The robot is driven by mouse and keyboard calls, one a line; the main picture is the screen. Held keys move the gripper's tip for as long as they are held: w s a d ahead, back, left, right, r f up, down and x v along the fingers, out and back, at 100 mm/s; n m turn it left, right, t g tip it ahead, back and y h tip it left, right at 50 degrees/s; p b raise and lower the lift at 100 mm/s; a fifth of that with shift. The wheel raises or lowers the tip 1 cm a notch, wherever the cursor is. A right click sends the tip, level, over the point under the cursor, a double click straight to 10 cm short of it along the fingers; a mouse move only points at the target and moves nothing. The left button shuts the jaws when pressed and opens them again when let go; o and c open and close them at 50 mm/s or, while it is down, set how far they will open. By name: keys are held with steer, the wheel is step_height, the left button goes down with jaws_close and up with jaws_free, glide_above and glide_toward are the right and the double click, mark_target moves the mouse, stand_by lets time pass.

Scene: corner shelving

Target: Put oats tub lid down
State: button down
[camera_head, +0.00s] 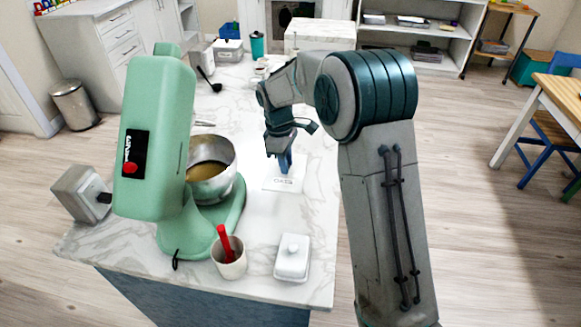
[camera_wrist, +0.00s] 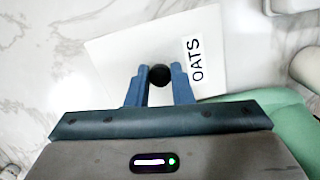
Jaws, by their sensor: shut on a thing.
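The oats tub lid (camera_head: 283,184) is a flat white square with a black knob and a label reading OATS. It is at the counter surface, right of the mixer; I cannot tell whether it touches the marble or hovers just above. In the wrist view the lid (camera_wrist: 120,60) lies under my gripper (camera_wrist: 159,75), whose two blue fingers are shut on the black knob (camera_wrist: 160,74). In the head view my gripper (camera_head: 285,162) points down onto the lid. I cannot pick out the oats tub itself.
A green stand mixer (camera_head: 160,140) with a metal bowl (camera_head: 213,182) stands left of the lid. A cup with a red-handled tool (camera_head: 229,262) and a white butter dish (camera_head: 293,258) are at the front. Marble counter (camera_head: 312,205) is clear around the lid's right side.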

mark_target(290, 168)
steer(key=w+f, duration=0.1)
steer(key=w+d+f, duration=0.1)
steer(key=w, duration=0.1)
steer(key=w+f, duration=0.1)
steer(key=w, duration=0.1)
steer(key=shift+w+d+f+p, duration=0.15)
steer(key=shift+w+d+p, duration=0.05)
steer(key=shift+p, duration=0.2)
steer(key=shift+f+p, duration=0.3)
steer(key=shift+f, duration=1.75)
steer(key=shift+f, duration=0.1)
steer(key=shift+f, duration=0.15)
steer(key=c, duration=1.3)
jaws_free()
